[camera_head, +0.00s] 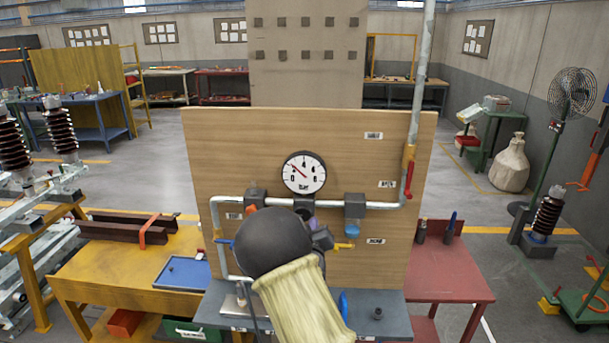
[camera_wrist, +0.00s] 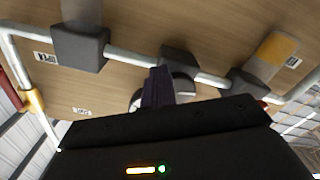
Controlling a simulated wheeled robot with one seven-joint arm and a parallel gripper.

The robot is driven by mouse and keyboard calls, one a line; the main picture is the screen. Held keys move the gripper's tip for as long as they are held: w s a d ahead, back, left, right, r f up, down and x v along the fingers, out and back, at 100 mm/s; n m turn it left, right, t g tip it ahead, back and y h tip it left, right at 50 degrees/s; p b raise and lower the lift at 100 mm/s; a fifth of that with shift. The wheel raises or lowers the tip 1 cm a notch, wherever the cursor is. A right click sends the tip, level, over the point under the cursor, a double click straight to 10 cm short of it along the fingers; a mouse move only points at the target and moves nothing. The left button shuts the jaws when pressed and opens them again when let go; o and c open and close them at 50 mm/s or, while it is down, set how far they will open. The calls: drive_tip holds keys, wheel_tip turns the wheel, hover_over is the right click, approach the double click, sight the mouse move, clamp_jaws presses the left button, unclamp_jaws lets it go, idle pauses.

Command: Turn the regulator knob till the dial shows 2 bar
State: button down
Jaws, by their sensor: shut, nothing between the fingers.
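The round white pressure dial (camera_head: 304,173) is on the wooden panel. Its red needle points up and left, close to the 2 mark as far as I can read it. Below it, a dark regulator block (camera_head: 303,203) sits on the pipe; it also shows in the wrist view (camera_wrist: 182,60). I cannot make out the knob apart from it. My gripper (camera_head: 310,216) is in front of the panel just below the dial, with my arm hiding what lies behind. In the wrist view my gripper's dark purple fingers (camera_wrist: 157,88) are shut and empty, overlapping part of the round dial.
Other dark blocks sit on the pipe at left (camera_head: 255,199) and right (camera_head: 354,203). A red valve handle (camera_head: 408,179) hangs at the panel's right, and a yellow handle (camera_head: 343,246) is close to my gripper's right. A grey bench (camera_head: 390,310) stands below.

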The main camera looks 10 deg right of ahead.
drive_tip(key=shift+d+f, duration=0.15)
drive_tip(key=shift+s, duration=0.1)
drive_tip(key=b+v, duration=0.2)
drive_tip(key=v, duration=0.4)
idle(0.6)
